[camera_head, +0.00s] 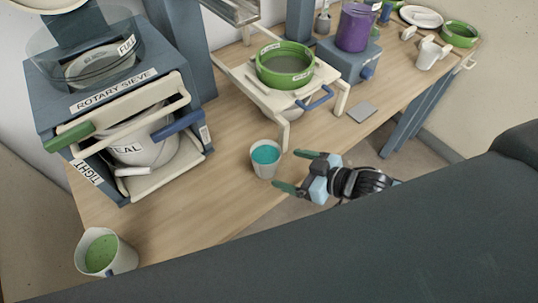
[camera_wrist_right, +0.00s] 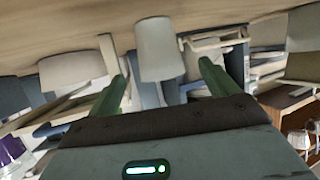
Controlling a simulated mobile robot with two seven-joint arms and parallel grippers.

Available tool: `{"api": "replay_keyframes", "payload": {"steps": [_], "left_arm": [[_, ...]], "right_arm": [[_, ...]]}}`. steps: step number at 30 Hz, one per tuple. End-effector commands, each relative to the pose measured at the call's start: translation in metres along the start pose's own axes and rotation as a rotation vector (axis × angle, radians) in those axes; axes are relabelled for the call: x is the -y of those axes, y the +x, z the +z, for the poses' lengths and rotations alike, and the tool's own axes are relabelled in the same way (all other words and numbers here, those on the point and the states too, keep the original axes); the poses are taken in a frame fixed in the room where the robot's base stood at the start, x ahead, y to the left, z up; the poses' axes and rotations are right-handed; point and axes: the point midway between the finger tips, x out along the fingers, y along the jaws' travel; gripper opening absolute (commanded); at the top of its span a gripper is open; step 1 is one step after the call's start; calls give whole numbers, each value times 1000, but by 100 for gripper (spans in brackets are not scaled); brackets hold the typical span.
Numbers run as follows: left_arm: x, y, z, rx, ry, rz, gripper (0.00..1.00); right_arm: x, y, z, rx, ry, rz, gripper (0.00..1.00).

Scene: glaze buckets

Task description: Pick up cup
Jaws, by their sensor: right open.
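A white cup with teal liquid (camera_head: 265,162) stands upright on the wooden table near its front edge. In the right wrist view the white cup (camera_wrist_right: 155,48) appears inverted, between and beyond the fingertips. My right gripper (camera_head: 294,171) is open and empty, just right of the cup, with its green-tipped fingers pointing towards it. The fingers also show in the right wrist view (camera_wrist_right: 164,78), with a gap on both sides of the cup. A second white cup with green liquid (camera_head: 97,268) stands at the front left. My left gripper is not in view.
A rotary sieve (camera_head: 100,100) stands at the left. A cream stand (camera_head: 262,98) with a green-rimmed sieve (camera_head: 286,80) is behind the cup. A purple container (camera_head: 356,28) sits on a blue box further back. Table (camera_head: 215,190) is bare left of the cup.

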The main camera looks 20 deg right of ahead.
Motion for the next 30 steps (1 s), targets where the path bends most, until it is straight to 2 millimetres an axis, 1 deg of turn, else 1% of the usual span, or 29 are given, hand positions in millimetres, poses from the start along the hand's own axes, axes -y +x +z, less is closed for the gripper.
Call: {"api": "replay_keyframes", "payload": {"steps": [4,10,17,25,27,30], "left_arm": [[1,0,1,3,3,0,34],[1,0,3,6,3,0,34],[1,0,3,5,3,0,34],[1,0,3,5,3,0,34],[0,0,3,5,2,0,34],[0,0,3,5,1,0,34]], "right_arm": [[0,6,0,-2,1,1,86],[0,25,1,-1,2,1,86],[-1,32,2,-1,1,1,86],[-5,67,8,-3,0,2,86],[-4,73,8,-2,0,1,86],[-5,78,9,-1,-1,1,86]]}}
